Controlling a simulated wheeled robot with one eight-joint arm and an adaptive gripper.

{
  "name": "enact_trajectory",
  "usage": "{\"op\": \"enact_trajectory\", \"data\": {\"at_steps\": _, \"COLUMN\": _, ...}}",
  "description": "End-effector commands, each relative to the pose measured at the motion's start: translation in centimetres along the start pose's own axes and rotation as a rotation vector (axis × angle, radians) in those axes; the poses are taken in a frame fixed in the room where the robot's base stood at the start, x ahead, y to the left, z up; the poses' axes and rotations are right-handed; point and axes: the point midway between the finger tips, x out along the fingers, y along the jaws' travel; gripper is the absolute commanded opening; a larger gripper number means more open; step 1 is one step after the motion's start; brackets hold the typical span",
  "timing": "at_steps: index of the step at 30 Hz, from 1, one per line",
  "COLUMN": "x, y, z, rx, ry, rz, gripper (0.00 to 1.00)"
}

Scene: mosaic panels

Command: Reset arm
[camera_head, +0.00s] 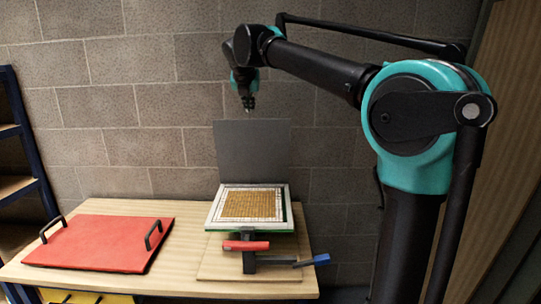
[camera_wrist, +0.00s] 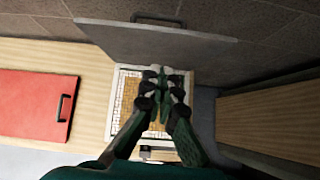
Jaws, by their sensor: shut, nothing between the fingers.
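My gripper (camera_head: 248,103) hangs pointing down in the air, above the mosaic panel and in front of the block wall. Its fingers are together and hold nothing; they also show in the wrist view (camera_wrist: 163,82), over the panel. The mosaic panel (camera_head: 252,204) is a flat square with a gold middle and a white tiled border. It lies on a stand on the wooden table. A dark grey upright plate (camera_head: 252,148) rises behind it. My gripper is well clear of both the panel and the table.
A red board (camera_head: 95,242) with two black handles lies on the left of the wooden table (camera_head: 190,212). A clamp with a red handle (camera_head: 246,246) and a blue-tipped lever (camera_head: 321,259) sits below the panel. Blue-framed shelves (camera_head: 28,140) stand at the far left.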

Motion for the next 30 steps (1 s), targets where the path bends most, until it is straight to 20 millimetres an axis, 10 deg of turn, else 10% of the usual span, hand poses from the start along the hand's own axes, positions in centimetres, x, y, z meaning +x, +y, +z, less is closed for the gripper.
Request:
{"op": "enact_trajectory", "data": {"at_steps": 17, "x": 6.3, "y": -9.6, "z": -8.9, "rx": 0.699, "ry": 0.078, "rz": -0.087, "gripper": 0.00}}
{"op": "enact_trajectory", "data": {"at_steps": 30, "x": 11.9, "y": -24.6, "z": -31.7, "rx": 1.963, "ry": 0.111, "rz": -0.325, "gripper": 0.00}}
